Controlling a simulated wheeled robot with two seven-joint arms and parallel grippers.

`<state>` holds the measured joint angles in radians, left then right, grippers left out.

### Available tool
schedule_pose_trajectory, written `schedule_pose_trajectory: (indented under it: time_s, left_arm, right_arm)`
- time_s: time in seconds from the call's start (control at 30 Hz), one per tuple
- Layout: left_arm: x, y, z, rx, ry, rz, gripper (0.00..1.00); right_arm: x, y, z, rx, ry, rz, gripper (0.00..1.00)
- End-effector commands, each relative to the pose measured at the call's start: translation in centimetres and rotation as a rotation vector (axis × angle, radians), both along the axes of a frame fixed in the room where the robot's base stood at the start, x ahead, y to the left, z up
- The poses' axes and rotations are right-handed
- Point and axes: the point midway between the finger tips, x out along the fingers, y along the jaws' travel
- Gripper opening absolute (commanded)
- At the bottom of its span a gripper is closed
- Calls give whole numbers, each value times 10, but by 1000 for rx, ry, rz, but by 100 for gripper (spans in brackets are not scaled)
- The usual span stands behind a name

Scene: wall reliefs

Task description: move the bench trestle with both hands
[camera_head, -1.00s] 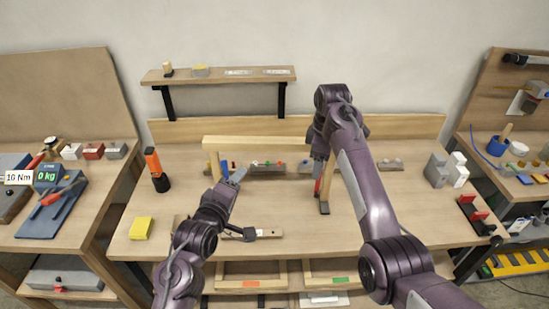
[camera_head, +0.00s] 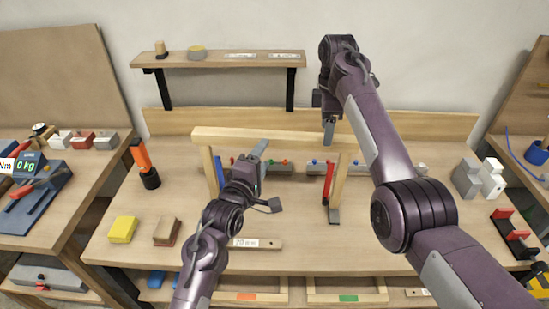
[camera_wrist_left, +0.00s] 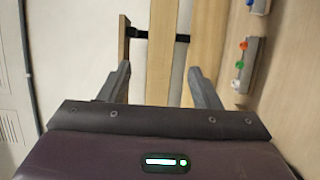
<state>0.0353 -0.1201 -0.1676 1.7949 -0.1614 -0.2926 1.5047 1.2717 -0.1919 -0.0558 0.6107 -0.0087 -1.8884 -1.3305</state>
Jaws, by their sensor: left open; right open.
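The bench trestle (camera_head: 270,140) stands upright on the middle of the table, a pale wooden beam on two legs. Its right leg (camera_head: 338,188) has a dark foot; its left leg (camera_head: 209,172) stands left of my left gripper. My left gripper (camera_head: 260,148) is open, close to the beam between the legs. In the left wrist view its fingers (camera_wrist_left: 162,82) are spread, and a wooden bar (camera_wrist_left: 209,45) runs past the right finger. My right gripper (camera_head: 328,128) is open, pointing down at the beam's right end; one finger overlaps the beam. Contact cannot be told.
A strip with coloured pegs (camera_head: 280,167) lies behind the trestle. A wall shelf (camera_head: 220,60) hangs above. A yellow block (camera_head: 123,229), a brown block (camera_head: 167,231) and an orange-black tool (camera_head: 146,165) stand left. Grey blocks (camera_head: 480,179) stand right.

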Motion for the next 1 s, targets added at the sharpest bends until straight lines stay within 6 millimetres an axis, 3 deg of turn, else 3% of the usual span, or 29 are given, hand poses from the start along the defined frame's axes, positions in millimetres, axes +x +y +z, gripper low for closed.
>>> schedule_pose_trajectory:
  time_s: [0.17,0.6,1.0]
  left_arm:
    - [13,-5,1,1,-1,-1,57]
    - [69,-23,0,0,0,0,57]
    - [74,-25,0,0,0,0,56]
  right_arm:
    - [0,0,-14,0,1,-1,62]
    - [0,0,-73,0,1,0,62]
    - [0,0,-78,1,0,-1,60]
